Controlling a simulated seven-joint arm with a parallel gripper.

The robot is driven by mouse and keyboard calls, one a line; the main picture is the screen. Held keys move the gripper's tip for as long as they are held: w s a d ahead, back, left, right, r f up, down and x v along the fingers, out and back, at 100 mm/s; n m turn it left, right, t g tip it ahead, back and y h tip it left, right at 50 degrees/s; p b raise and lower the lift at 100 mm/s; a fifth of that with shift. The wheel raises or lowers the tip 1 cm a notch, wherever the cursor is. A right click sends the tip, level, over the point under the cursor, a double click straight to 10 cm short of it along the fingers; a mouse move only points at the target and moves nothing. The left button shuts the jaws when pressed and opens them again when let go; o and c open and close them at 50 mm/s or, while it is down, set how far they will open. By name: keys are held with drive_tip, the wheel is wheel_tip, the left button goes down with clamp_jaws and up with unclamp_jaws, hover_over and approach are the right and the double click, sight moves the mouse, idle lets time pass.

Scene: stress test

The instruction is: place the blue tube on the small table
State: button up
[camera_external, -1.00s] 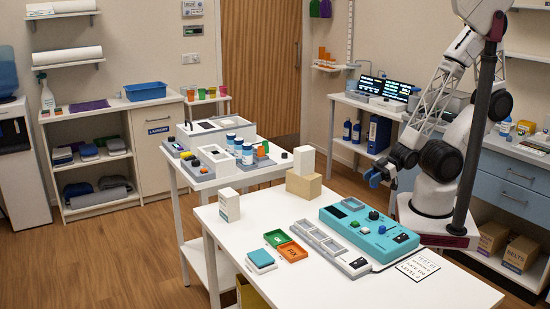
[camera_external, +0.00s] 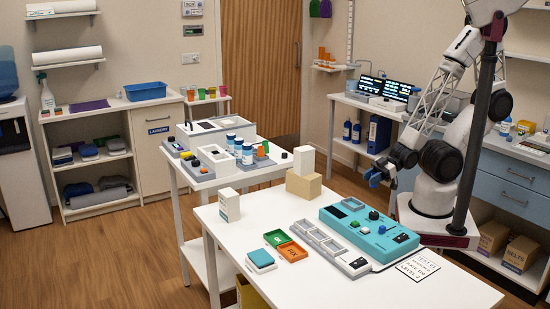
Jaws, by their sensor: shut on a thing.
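My gripper (camera_external: 379,176) is in the air above the back right part of the front white table (camera_external: 330,258), beyond the teal device. It is shut on a small blue thing (camera_external: 373,178) that looks like the blue tube; its shape is hard to make out at this size. A smaller white table (camera_external: 216,183) stands behind and to the left of the front one, with white devices and several blue-and-white bottles on it. I cannot tell for sure whether this is the small table of the task.
The front table holds a teal device (camera_external: 345,227), a grey compartment tray (camera_external: 322,243), green and orange trays (camera_external: 285,246), a teal-topped block (camera_external: 260,259), a white box (camera_external: 229,205) and a cardboard box (camera_external: 303,186). Bare tabletop lies at its front and left.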

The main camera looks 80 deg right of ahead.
drive_tip(key=w+a+r+m+t+h, duration=0.1)
drive_tip(key=w+a+r, duration=0.1)
drive_tip(key=w+r, duration=1.1)
drive_tip(key=w+a+r+m+h, duration=0.1)
drive_tip(key=w+a+r, duration=0.1)
drive_tip(key=w+r, duration=1.1)
drive_tip(key=w+d+f+m+t+h, duration=0.1)
drive_tip(key=w+d+f+m+h, duration=0.1)
drive_tip(key=w+d, duration=0.8)
drive_tip(key=w+d+f+m+h, duration=0.3)
drive_tip(key=w+d, duration=0.8)
drive_tip(key=w, duration=0.8)
drive_tip(key=shift+w+d+f+t+h, duration=0.15)
drive_tip(key=shift+w+f+t+h, duration=0.35)
drive_tip(key=shift+f, duration=0.4)
drive_tip(key=shift+s, duration=0.15)
